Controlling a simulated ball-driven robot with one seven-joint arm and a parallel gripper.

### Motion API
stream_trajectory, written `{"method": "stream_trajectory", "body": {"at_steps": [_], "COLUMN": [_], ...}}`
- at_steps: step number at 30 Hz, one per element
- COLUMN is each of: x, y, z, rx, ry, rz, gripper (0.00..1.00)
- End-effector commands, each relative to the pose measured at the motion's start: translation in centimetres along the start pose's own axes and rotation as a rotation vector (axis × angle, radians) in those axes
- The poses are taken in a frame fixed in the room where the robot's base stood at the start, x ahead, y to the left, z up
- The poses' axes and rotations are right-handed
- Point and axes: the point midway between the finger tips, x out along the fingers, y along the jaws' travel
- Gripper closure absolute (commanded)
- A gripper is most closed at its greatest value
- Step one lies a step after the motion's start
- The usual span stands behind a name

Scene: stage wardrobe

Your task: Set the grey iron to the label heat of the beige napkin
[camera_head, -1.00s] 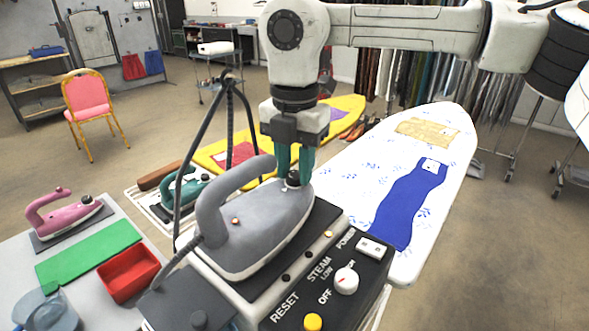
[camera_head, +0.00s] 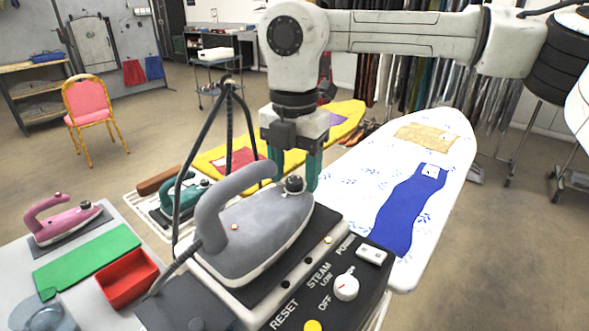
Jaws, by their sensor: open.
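The grey iron (camera_head: 255,232) rests on the dark top of a steam station in the foreground. A dark dial (camera_head: 294,185) sits at the front top of the iron. My gripper (camera_head: 293,178) is open, with its two teal fingers pointing down near the dial; the left finger is partly hidden behind the iron's handle. I cannot tell whether a finger touches the dial. The beige napkin (camera_head: 427,135) lies flat at the far end of the white ironing board (camera_head: 452,190); a small label seems to show on it, too small to read.
The station's panel (camera_head: 330,290) has a steam knob (camera_head: 346,287) and a power switch (camera_head: 371,256). A blue cloth (camera_head: 405,215) with a white label lies on the white board. A teal iron (camera_head: 180,198), a pink iron (camera_head: 65,220) and a red tray (camera_head: 127,278) stand left.

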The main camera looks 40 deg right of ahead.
Motion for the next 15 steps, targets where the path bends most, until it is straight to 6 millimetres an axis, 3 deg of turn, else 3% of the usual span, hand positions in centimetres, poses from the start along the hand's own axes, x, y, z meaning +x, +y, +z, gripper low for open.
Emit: {"method": "stream_trajectory", "body": {"at_steps": [7,15], "x": [-1.3,-6.4], "y": [0.1,0.1], "z": [0.1,0.1], "rx": [0.001,0.002], "ry": [-0.003,-0.003], "rz": [0.002,0.002], "gripper": [0.42,0.42]}}
